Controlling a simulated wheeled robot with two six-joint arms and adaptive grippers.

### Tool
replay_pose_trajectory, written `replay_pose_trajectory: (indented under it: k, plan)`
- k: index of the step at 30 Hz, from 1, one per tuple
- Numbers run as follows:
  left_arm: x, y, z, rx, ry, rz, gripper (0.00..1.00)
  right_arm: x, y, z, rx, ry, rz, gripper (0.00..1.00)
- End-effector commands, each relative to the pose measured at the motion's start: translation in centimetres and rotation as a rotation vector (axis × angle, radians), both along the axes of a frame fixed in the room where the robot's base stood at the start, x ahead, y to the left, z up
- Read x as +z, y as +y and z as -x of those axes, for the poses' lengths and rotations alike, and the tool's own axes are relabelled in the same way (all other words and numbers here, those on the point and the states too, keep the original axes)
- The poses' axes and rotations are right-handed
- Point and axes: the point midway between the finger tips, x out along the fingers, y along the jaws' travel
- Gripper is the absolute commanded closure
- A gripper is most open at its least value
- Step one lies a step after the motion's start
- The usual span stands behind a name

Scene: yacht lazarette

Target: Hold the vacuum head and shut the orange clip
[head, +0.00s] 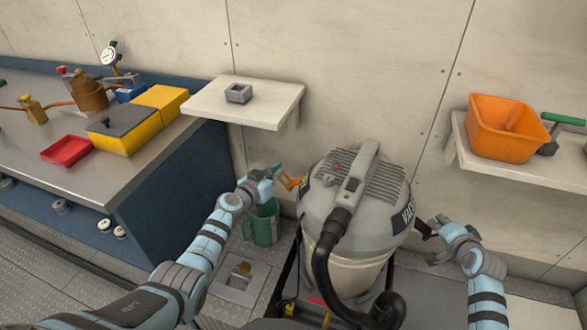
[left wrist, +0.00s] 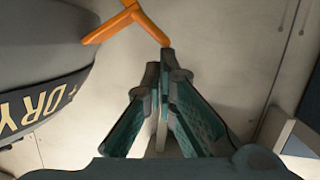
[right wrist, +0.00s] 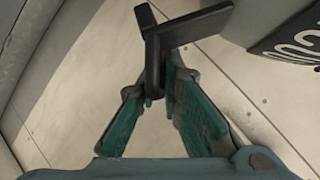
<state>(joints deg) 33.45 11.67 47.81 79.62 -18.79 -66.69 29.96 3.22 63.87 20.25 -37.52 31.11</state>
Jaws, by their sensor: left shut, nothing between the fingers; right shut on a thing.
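The vacuum (head: 352,215) stands on the floor in the middle of the head view, its grey head (head: 355,185) on top of a pale drum. The orange clip (head: 290,183) sticks out from the left side of the head; it also shows in the left wrist view (left wrist: 125,22). My left gripper (head: 274,172) is shut and empty close beside the clip; in the left wrist view its fingertips (left wrist: 165,62) are just below the clip's end. My right gripper (head: 430,230) is shut on a dark handle (right wrist: 190,30) on the head's right side.
A small wall shelf (head: 245,103) holds a grey block above my left gripper. A right shelf (head: 530,168) bears an orange bin (head: 503,128). A metal-topped bench (head: 90,170) is at left.

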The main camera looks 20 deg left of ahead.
Motion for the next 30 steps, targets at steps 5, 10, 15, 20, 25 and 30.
replay_pose_trajectory:
  k: [5,10,15,20,25,30]
  plan:
    - [-1.0,0.4,0.0,0.002,0.021,0.122,1.00,-0.3,0.0,0.1,0.001,0.007,0.002,1.00]
    - [-2.0,0.6,-0.1,0.002,0.023,0.144,1.00,-0.3,0.0,0.1,0.001,0.007,0.002,1.00]
    - [-2.8,0.5,-0.1,0.001,0.023,0.145,1.00,-0.3,0.0,0.1,0.001,0.007,0.002,1.00]
    - [-3.4,0.5,-0.2,-0.003,0.025,0.145,1.00,-0.3,0.0,0.1,0.001,0.007,0.002,1.00]
    - [-3.6,0.5,-0.1,0.002,0.021,0.142,1.00,-0.3,0.0,0.1,0.001,0.007,0.002,1.00]
    - [-3.7,0.5,0.0,0.004,0.018,0.140,1.00,-0.3,0.0,0.1,0.001,0.007,0.002,1.00]
